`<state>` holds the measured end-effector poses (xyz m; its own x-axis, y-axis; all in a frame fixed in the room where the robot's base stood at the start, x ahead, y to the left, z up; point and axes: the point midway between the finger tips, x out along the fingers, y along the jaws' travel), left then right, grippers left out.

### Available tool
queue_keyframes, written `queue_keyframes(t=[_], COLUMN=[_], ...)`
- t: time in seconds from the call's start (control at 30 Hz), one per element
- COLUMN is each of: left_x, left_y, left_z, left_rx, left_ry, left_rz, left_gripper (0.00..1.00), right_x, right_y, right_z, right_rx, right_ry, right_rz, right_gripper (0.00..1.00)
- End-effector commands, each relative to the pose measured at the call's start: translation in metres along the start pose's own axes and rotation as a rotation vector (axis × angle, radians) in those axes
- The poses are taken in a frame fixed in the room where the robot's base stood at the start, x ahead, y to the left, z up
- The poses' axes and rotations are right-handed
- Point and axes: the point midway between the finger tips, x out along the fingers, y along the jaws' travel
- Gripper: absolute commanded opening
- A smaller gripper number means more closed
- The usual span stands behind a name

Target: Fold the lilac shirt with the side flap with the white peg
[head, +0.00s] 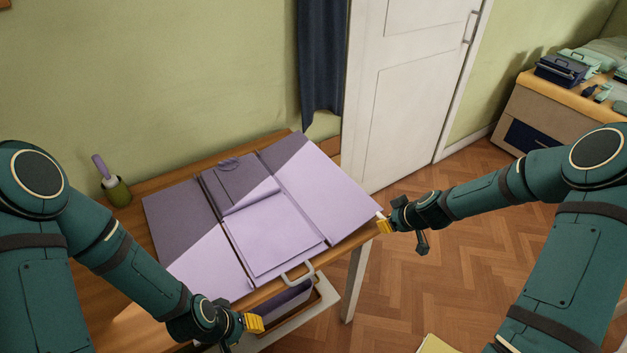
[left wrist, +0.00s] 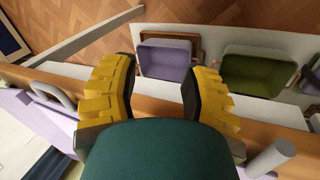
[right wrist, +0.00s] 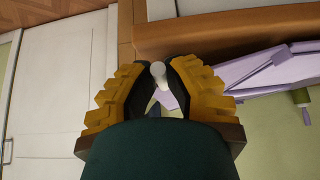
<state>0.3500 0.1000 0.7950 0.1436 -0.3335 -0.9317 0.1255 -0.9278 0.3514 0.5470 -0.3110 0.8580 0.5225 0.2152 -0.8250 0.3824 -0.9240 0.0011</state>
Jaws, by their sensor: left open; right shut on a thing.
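The lilac shirt (head: 275,240) lies on the middle of a lilac folding board, its collar end at the back. It looks like a narrow rectangle with a slanting edge across it. The board's right side flap (head: 325,195) and left side flap (head: 208,262) lie spread out on either side. My right gripper (head: 383,222) is at the right flap's outer front corner, shut on the white peg (right wrist: 158,75). My left gripper (head: 254,323) is open and empty by the table's front edge. Its fingers (left wrist: 160,95) show apart.
A pale handle (head: 297,272) sticks out at the board's front. Below the table edge are a lilac bin (left wrist: 165,60) and a green bin (left wrist: 250,70). A green pot (head: 117,192) with a lilac-handled tool stands at the table's back left. Open floor (head: 440,270) lies to the right.

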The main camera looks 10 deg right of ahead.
Motion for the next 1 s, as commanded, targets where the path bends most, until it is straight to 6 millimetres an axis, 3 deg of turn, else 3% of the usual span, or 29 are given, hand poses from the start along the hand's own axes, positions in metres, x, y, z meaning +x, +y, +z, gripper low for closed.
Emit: queue_keyframes(t=[0.37, 0.7, 1.0], left_x=[-0.002, -0.015, -0.014], left_y=[0.001, 0.006, 0.005], left_z=[0.000, -0.001, -0.001], left_rx=[0.000, 0.000, 0.000], left_ry=[0.000, 0.000, 0.000], left_rz=[0.000, 0.000, 0.000], left_gripper=[0.46, 0.46, 0.46], right_x=[-0.004, -0.030, -0.030], right_y=[-0.001, -0.009, -0.009], right_z=[-0.003, -0.021, -0.020], right_rx=[0.000, -0.001, 0.000], right_ry=[0.000, -0.001, -0.001], right_rz=[-0.001, -0.002, -0.003], right_gripper=[0.05, 0.05, 0.05])
